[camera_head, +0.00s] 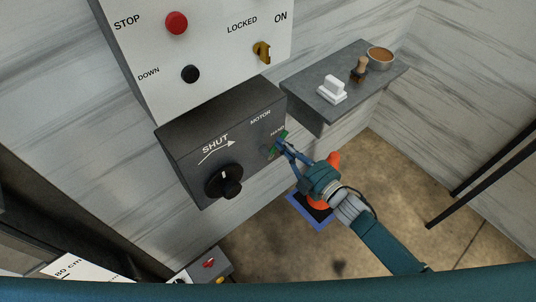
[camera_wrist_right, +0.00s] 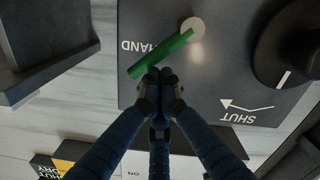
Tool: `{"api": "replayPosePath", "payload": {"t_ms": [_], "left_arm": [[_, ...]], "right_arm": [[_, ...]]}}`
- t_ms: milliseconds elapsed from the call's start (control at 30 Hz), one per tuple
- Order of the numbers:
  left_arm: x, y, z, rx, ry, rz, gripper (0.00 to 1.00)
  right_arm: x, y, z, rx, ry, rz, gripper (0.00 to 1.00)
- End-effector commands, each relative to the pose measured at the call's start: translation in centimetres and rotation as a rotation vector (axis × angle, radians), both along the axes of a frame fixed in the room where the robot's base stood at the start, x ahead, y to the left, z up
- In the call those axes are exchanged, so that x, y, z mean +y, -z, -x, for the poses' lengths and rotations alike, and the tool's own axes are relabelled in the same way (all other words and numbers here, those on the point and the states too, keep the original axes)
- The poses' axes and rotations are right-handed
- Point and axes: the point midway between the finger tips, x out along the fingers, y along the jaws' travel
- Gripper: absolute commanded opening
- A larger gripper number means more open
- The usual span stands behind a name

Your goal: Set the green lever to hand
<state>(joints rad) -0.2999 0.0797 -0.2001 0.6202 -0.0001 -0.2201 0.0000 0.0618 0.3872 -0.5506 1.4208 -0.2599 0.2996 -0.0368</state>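The green lever (camera_wrist_right: 160,54) sits on the dark grey control box (camera_wrist_right: 235,75), its pivot a pale round disc. In the upside-down right wrist view it slants from the disc to the lower left, with its free end close to the HAND label (camera_wrist_right: 138,47). In the head view the lever (camera_head: 282,136) is partly covered by my right gripper (camera_head: 281,144). The right gripper's fingertips (camera_wrist_right: 158,82) are together with nothing visible between them, right beside the lever; I cannot tell whether they touch it. The MOTOR label (camera_head: 260,117) shows in the head view. My left gripper is not in view.
A black knob (camera_head: 224,181) with a SHUT arrow is on the same box. Above is a white panel (camera_head: 215,85) with a red button, black button and yellow switch. A grey shelf (camera_head: 310,100) at right holds a white object (camera_head: 332,89), a stamp-like item and a bowl.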

Motion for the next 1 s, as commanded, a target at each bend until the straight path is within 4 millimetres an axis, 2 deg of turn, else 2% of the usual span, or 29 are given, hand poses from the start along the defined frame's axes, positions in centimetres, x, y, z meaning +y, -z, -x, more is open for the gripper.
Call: {"api": "replayPosePath", "payload": {"t_ms": [333, 1000], "left_arm": [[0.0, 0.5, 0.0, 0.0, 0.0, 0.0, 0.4], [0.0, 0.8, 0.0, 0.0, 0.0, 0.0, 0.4]], "right_arm": [[-0.9, 0.4, -1.1, 0.132, -0.002, -0.184, 0.0], [-1.4, 0.8, -1.5, 0.126, 0.0, -0.176, 0.0]]}}
